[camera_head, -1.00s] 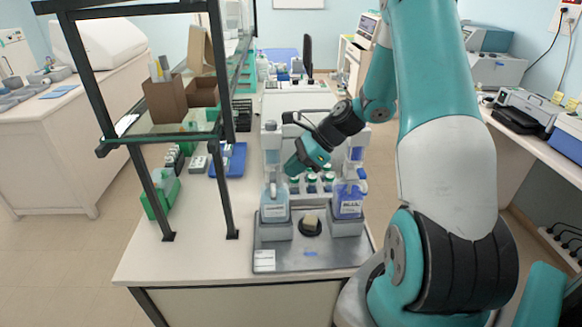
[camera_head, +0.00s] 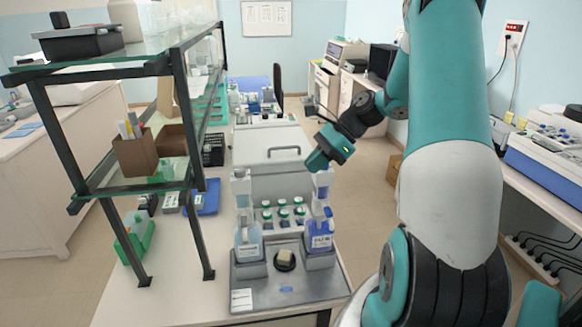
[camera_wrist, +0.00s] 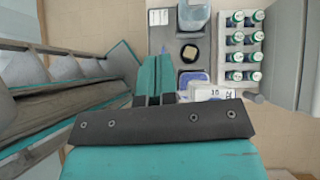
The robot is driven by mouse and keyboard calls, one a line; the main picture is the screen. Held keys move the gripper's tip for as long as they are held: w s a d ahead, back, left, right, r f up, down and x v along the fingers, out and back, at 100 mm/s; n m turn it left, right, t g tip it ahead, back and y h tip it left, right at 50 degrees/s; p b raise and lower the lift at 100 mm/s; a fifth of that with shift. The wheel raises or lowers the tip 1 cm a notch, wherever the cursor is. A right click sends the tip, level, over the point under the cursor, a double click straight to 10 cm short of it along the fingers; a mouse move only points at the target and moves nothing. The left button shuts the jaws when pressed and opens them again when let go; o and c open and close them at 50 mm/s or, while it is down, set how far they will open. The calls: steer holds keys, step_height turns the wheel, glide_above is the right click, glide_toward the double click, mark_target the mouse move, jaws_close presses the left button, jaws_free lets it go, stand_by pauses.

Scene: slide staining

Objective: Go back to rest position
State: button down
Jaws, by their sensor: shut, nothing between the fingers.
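My gripper (camera_head: 314,164) is in the air above the staining station (camera_head: 262,291) in the head view, near the top of its right-hand dispenser bottle (camera_head: 320,236). It is empty and shut; in the wrist view its two teal fingers (camera_wrist: 155,78) lie side by side. My arm reaches in from the right with the forearm raised. The staining station is a grey tray with two pump dispensers, the left bottle (camera_head: 248,246) pale and the right one bluer. A small dark round holder with a beige top (camera_head: 285,260) stands between them. Nothing is held.
Several green-capped bottles (camera_head: 283,213) stand behind the dispensers, in front of a white box-like unit (camera_head: 268,155). A glass-shelved rack (camera_head: 185,130) rises on the left. A blue instrument (camera_head: 545,170) sits on the right bench. Open floor (camera_head: 372,190) lies right of the table.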

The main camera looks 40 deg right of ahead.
steer(key=shift+d+r, duration=0.1)
steer(key=shift+d, duration=0.05)
steer(key=s+a+f+n+g+h+b, duration=0.1)
steer(key=a+f+n+g+b, duration=0.2)
steer(key=a+n+b, duration=1.3)
steer(key=s+a+f+n+h+b, duration=0.1)
steer(key=s+a+f+n, duration=0.2)
steer(key=s+a+n, duration=0.4)
steer(key=s+a+f+n+g+h+b, duration=0.1)
steer(key=s+a+f+n+b, duration=0.1)
steer(key=s+a+n, duration=0.5)
steer(key=s+a+f, duration=0.1)
steer(key=s+a, duration=0.1)
steer(key=a, duration=0.1)
steer(key=shift+s+a+f+n+h, duration=0.2)
steer(key=shift+a+f+n+h, duration=0.1)
steer(key=shift+f+h, duration=0.1)
